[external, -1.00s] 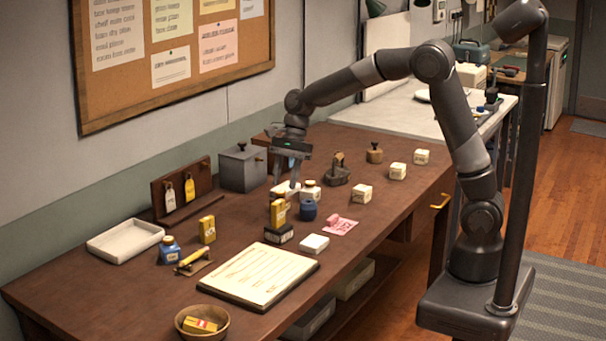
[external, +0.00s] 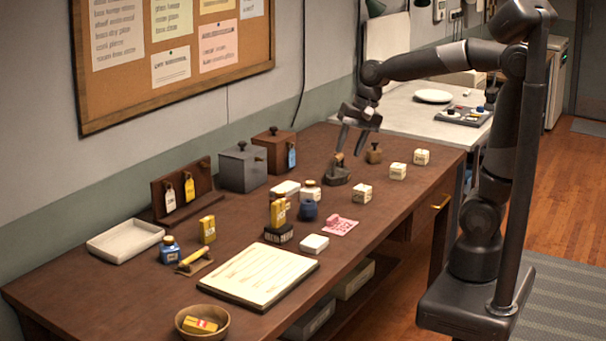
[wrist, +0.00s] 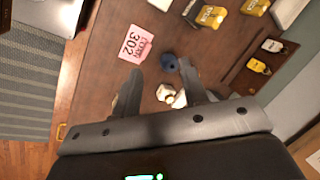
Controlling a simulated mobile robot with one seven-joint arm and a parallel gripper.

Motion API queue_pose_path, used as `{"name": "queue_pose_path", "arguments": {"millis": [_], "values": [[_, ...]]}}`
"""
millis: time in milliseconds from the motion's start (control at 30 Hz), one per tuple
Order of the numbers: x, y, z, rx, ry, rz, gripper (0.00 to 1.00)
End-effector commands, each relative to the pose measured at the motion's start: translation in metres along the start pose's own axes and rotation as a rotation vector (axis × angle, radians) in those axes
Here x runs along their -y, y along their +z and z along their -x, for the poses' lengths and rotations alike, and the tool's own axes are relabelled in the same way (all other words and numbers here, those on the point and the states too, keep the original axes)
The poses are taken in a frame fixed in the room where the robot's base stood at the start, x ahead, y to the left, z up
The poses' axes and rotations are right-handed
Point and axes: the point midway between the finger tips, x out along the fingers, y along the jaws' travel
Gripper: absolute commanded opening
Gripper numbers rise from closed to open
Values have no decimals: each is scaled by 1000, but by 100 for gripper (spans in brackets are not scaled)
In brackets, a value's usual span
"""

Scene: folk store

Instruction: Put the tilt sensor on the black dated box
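A black box with pale lettering (external: 278,235) stands mid-table behind the clipboard. A similar yellow block (external: 207,230) stands on the table further left. No readable label tells me which thing is the tilt sensor. My gripper (external: 350,152) is above the far part of the table, near a dark wood-handled stamp (external: 337,172), to the right of the black box. Its fingers are apart and empty. In the wrist view, a white bottle (wrist: 165,93) shows beyond the gap between my fingertips (wrist: 160,84).
A blue jar (external: 308,210), a pink tag (external: 340,226) and a white block (external: 314,244) lie near the black box. Several cream cubes (external: 362,193) line the right side. Grey (external: 242,167) and brown (external: 274,150) boxes stand at the wall. A white tray (external: 125,240) sits left.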

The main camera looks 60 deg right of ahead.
Motion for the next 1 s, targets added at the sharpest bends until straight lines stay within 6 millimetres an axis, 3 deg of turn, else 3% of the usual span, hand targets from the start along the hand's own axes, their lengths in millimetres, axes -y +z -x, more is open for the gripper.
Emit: {"name": "queue_pose_path", "arguments": {"millis": [100, 300, 500, 700, 1000], "values": [[-33, 17, 17, -76, -3, 187, 40], [-84, 41, 31, -200, 32, 500, 40], [-120, 57, 33, -285, 85, 727, 40], [-132, 62, 32, -313, 111, 808, 40], [-132, 62, 32, -313, 111, 811, 40]]}}
